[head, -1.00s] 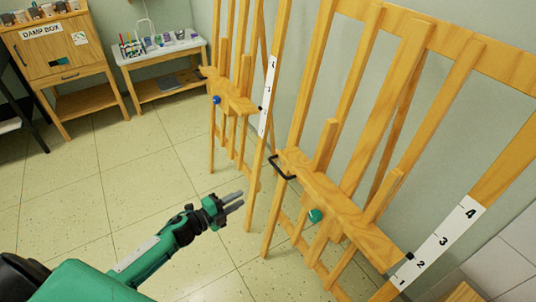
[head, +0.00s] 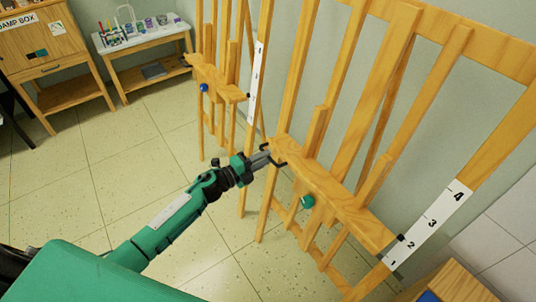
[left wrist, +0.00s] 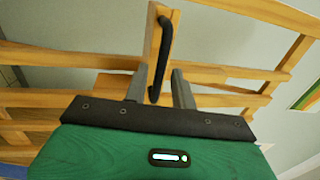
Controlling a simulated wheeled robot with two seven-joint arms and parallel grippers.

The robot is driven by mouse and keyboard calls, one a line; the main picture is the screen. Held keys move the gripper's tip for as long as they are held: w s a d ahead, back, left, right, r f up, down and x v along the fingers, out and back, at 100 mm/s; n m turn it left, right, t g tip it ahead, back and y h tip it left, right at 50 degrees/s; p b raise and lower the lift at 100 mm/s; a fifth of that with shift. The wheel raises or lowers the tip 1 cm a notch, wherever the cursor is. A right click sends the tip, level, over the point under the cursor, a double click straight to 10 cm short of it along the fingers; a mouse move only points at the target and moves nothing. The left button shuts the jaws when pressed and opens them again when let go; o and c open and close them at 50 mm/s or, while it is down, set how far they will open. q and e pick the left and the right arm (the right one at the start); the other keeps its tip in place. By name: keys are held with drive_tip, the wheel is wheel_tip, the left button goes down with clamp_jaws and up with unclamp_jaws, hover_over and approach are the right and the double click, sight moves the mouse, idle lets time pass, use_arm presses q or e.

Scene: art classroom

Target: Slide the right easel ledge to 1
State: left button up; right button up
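The right easel's wooden ledge (head: 345,212) slopes down to the right. A black handle (head: 283,160) is on its left end and a green knob (head: 307,201) is on its front. A small black pointer (head: 400,238) at its right end is beside the 2 on the white number strip (head: 432,222), which reads 1 to 4. My left gripper (head: 268,158) is at the handle. In the left wrist view its fingers (left wrist: 159,86) are apart, with the lower end of the black handle (left wrist: 163,45) appearing between their tips. Contact cannot be told. My right gripper is out of view.
A second easel's ledge (head: 215,80) with a blue knob (head: 204,88) stands to the left. A white-topped table (head: 142,40) and the damp box cabinet (head: 28,48) are at the back left. A wooden piece (head: 455,284) is at bottom right. The tiled floor is clear at left.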

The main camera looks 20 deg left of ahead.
use_arm(q)
drive_tip(key=shift+x, duration=1.15)
clamp_jaws()
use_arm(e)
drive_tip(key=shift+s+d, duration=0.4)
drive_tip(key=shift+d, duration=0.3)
use_arm(q)
drive_tip(key=shift+f, duration=0.1)
